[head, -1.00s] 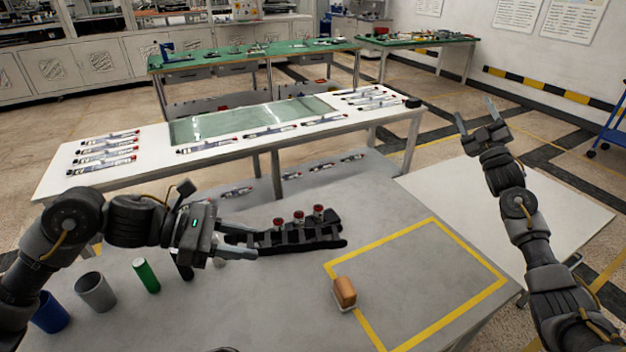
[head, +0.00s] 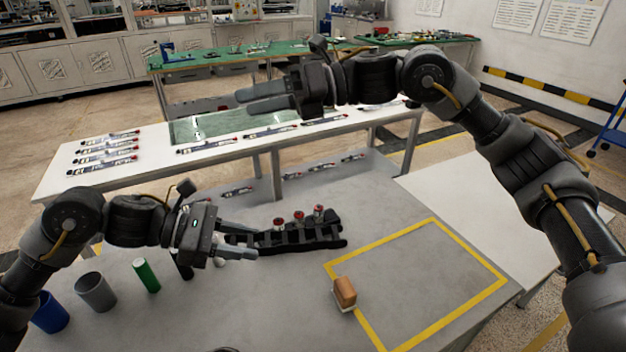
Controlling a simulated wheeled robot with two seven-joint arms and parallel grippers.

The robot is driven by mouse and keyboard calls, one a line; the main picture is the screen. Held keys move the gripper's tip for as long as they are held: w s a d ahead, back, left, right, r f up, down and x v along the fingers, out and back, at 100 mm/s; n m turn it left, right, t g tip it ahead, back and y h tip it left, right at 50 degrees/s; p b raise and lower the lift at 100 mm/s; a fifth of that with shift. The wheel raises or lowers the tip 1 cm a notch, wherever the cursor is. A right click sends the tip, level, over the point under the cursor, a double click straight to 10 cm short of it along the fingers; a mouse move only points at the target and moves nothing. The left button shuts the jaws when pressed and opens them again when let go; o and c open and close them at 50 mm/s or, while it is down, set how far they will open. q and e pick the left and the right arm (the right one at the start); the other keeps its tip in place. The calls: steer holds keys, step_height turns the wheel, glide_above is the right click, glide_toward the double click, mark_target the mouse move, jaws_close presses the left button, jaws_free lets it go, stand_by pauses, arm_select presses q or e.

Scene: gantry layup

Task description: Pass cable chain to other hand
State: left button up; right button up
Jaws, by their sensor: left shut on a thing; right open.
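The cable chain (head: 298,239) is a dark linked strip lying roughly level over the grey table in the head view. My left gripper (head: 246,240) is shut on its left end. The chain's right end is free. I cannot tell whether the chain touches the table. My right gripper (head: 262,97) is open and empty. It points left, above and behind the chain in the picture, well apart from it.
Several red-topped pieces (head: 299,217) show at the chain's far edge. A brown block (head: 344,292) sits by the yellow outlined area (head: 425,334), which is otherwise clear. A green cylinder (head: 146,275), grey cup (head: 95,291) and blue cup (head: 50,313) stand at left.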

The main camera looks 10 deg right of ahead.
steer(key=s+a+f+n+g+h, duration=0.1)
steer(key=s+a+f+n+h, duration=0.1)
steer(key=s+h, duration=0.1)
steer(key=n+h, duration=0.3)
steer(key=h, duration=0.1)
glide_above(286, 237)
steer(key=w+a, duration=0.2)
step_height(286, 237, down, 5)
steer(key=s+d+f+n+h, duration=0.25)
steer(key=d+f+h, duration=0.2)
steer(key=d, duration=0.25)
steer(key=shift+m, duration=0.25)
steer(key=x, duration=1.1)
steer(key=shift+w+f, duration=0.1)
steer(key=shift+f, duration=0.1)
steer(key=c, duration=1.1)
arm_select(q)
steer(key=o, duration=1.1)
arm_select(e)
steer(key=shift+c, duration=0.2)
